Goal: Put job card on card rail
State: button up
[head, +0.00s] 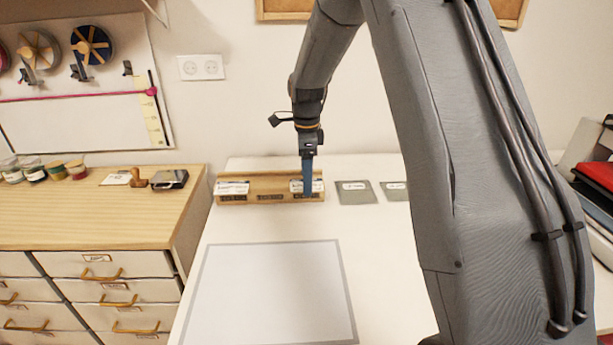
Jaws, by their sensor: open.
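The wooden card rail (268,184) stands at the back of the white table, with dark label plates along its front. One white card (232,187) stands at its left end. Another white card (317,186) is at its right end, partly hidden by my gripper. Which of them is the job card I cannot tell. My gripper (308,193) points down at the right end of the rail, right at this card. It is open, seen edge-on, so any contact with the card is unclear.
Two grey pads with white labels (355,191) lie right of the rail. A large grey-bordered white mat (268,295) covers the front of the table. A wooden drawer cabinet (100,220) at left holds a stamp (137,178), an ink pad (170,179) and jars.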

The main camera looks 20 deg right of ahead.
notch_tip(320, 180, up, 12)
jog(key=b, duration=0.3)
jog(key=s+f+n, duration=0.4)
jog(key=s+n, duration=0.2)
jog(key=s, duration=0.3)
jog(key=s+f+n, duration=0.5)
jog(key=s+n, duration=0.2)
jog(key=s, duration=0.3)
jog(key=s+f+n, duration=0.5)
jog(key=s+n, duration=0.2)
jog(key=s, duration=0.3)
jog(key=shift+f+t, duration=0.25)
jog(key=shift+t, duration=0.15)
